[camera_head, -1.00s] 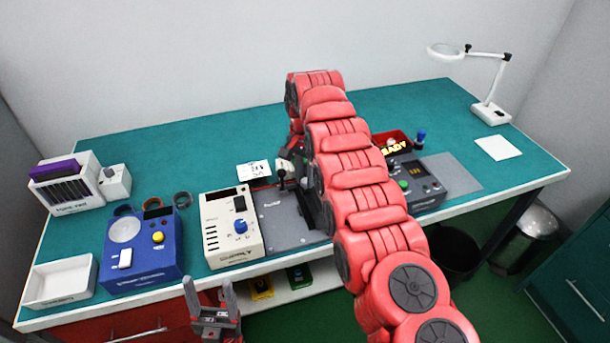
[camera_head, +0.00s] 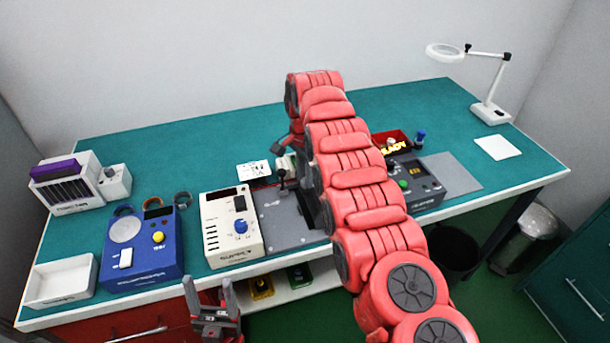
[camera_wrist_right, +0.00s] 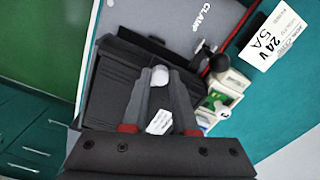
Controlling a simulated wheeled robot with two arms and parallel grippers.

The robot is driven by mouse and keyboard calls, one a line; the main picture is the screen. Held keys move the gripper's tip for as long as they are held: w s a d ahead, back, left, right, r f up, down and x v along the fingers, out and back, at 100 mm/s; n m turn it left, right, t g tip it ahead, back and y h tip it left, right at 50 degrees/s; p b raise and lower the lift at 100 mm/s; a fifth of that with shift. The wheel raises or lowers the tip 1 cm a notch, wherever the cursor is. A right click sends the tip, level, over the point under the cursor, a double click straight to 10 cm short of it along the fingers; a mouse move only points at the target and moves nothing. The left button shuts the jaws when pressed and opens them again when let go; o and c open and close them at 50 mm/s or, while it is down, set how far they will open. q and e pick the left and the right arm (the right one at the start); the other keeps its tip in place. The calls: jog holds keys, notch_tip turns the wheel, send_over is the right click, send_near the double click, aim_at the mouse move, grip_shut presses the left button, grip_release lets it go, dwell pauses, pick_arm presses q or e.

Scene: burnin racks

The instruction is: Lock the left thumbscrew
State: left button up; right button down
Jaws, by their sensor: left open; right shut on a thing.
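In the right wrist view, the fingers of my right gripper (camera_wrist_right: 159,88) converge on a small round, light grey knob (camera_wrist_right: 160,75), which looks like the thumbscrew. The gripper is shut on it, over a dark fixture (camera_wrist_right: 112,88). A black lever (camera_wrist_right: 219,63) stands near the word CLAMP on a grey plate (camera_wrist_right: 170,16). In the head view, my right arm hides its own gripper and most of the fixture; part of the grey plate (camera_head: 287,222) shows left of it. My left gripper (camera_head: 209,289) is open and empty, in front of the table's front edge.
A cream box with a blue knob (camera_head: 232,228) stands left of the plate. A blue device (camera_head: 142,262) and white tray (camera_head: 61,282) are further left. A dark control box (camera_head: 416,184) and a red bin (camera_head: 392,141) lie right of my right arm.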

jog(key=c, duration=0.7)
grip_release()
jog(key=shift+r, duration=0.15)
jog(key=shift+r, duration=0.2)
notch_tip(320, 180, up, 17)
jog(key=p, duration=1.6)
jog(key=shift+f, duration=0.15)
